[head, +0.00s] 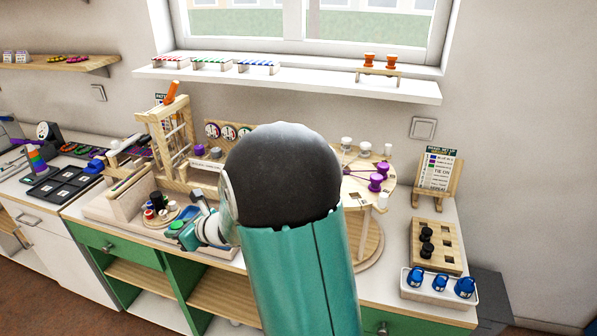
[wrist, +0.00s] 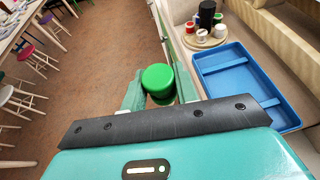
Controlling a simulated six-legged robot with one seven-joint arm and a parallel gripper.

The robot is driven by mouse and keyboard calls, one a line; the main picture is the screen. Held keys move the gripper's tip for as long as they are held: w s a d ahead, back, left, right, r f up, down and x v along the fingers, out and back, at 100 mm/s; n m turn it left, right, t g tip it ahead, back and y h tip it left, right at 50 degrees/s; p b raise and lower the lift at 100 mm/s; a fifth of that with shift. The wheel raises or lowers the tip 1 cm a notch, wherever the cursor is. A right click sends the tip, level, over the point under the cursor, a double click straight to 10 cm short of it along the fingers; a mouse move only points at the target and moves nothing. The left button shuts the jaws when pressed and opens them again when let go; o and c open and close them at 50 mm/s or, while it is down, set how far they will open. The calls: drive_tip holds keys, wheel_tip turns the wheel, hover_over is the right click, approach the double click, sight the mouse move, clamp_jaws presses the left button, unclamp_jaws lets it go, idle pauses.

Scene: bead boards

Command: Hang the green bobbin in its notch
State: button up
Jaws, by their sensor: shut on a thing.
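The green bobbin (wrist: 158,78) is between the fingers of my gripper (wrist: 160,90) in the wrist view, its round green end showing. In the head view the green bobbin (head: 176,225) shows small at the tip of my gripper (head: 184,234), in front of the workbench's left part. A round wooden braiding disc (head: 353,186) stands on the bench right of my arm. Purple bobbins (head: 377,181) and white bobbins (head: 365,148) are at it. My arm hides its left part. I cannot tell which notch belongs to the green bobbin.
A round board (wrist: 217,38) holds white, red and black pieces beside a blue tray (wrist: 203,68). A wooden loom-like frame (head: 160,137) stands behind. At right are a holed wooden board (head: 447,262), a white tray (head: 415,293) with blue items and a card stand (head: 435,198).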

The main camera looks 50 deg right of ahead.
drive_tip(key=s+d+r, duration=0.1)
drive_tip(key=d+r, duration=0.6)
drive_tip(key=d, duration=0.3)
drive_tip(key=s+d+r, duration=0.1)
drive_tip(key=d+r, duration=0.6)
drive_tip(key=d, duration=0.3)
drive_tip(key=s+d+r+n+y, duration=0.1)
drive_tip(key=s+d+r, duration=0.3)
drive_tip(key=s+d, duration=0.55)
drive_tip(key=s+d+r, duration=0.5)
drive_tip(key=s+d, duration=0.4)
drive_tip(key=s, duration=0.1)
drive_tip(key=w+a+f, duration=0.2)
drive_tip(key=w+f, duration=0.8)
drive_tip(key=w, duration=0.3)
drive_tip(key=shift+a, duration=0.3)
drive_tip(key=shift+w+a+f, duration=0.1)
drive_tip(key=shift+w+f, duration=0.05)
drive_tip(key=shift+f, duration=0.7)
drive_tip(key=shift+w+f, duration=0.1)
drive_tip(key=shift+f, duration=0.7)
drive_tip(key=shift+c, duration=0.5)
